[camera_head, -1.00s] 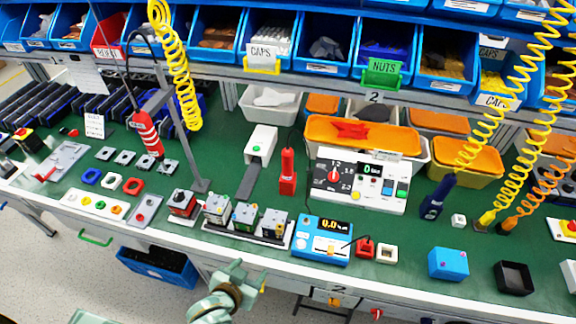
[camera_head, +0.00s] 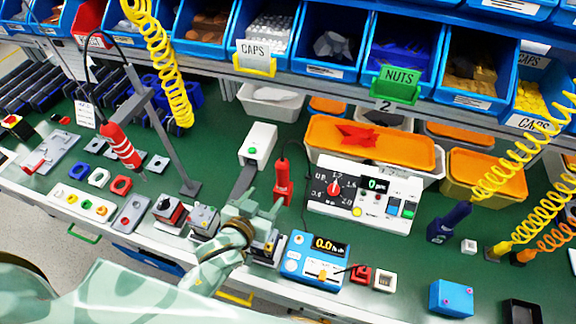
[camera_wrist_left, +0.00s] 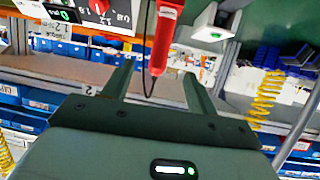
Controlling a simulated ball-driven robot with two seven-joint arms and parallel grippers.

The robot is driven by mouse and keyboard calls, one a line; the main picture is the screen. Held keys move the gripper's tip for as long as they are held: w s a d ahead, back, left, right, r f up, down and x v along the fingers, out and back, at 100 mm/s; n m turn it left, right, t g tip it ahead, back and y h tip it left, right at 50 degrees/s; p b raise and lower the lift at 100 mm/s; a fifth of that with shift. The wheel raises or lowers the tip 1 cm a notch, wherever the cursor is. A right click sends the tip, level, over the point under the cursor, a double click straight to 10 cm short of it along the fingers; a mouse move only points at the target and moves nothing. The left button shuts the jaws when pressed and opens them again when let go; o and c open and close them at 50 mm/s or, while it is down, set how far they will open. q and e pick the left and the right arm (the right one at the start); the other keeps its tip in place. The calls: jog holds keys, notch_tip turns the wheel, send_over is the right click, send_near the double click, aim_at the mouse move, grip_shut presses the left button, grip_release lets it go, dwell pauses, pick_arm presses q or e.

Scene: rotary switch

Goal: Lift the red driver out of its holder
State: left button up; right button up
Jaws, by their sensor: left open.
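The red driver (camera_head: 283,182) stands upright on the green bench, left of the white control panel, with a dark cable at its top. Its holder is hard to make out at its base. My left gripper (camera_head: 264,200) is open and empty, just in front of and slightly left of the driver, over the small grey blocks. In the left wrist view, which is upside down, the driver (camera_wrist_left: 164,38) shows ahead between the two spread fingers (camera_wrist_left: 158,78), with no visible contact. My right gripper is not in view.
The white control panel (camera_head: 366,198) is right of the driver, and a white box with a green button (camera_head: 259,143) is behind left. A blue meter (camera_head: 312,260) is in front. A red striped tool (camera_head: 121,146) hangs at left. Bins line the back.

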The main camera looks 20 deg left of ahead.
aim_at(281, 178)
pick_arm(q)
jog(key=b+x, duration=0.1)
jog(key=x, duration=0.4)
jog(key=shift+w+d+f, duration=0.1)
jog(key=shift+w+f, duration=0.1)
jog(key=shift+w, duration=0.05)
jog(key=b+x, duration=0.1)
jog(key=x, duration=0.3)
jog(key=shift+w+f, duration=0.1)
jog(key=shift+w, duration=0.25)
jog(key=b+x, duration=0.1)
jog(key=x, duration=0.4)
jog(key=shift+w+f+b, duration=0.1)
jog(key=shift+b, duration=0.3)
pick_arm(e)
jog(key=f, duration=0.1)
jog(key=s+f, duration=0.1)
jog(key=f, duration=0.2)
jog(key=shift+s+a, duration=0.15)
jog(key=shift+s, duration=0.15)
pick_arm(q)
grip_shut()
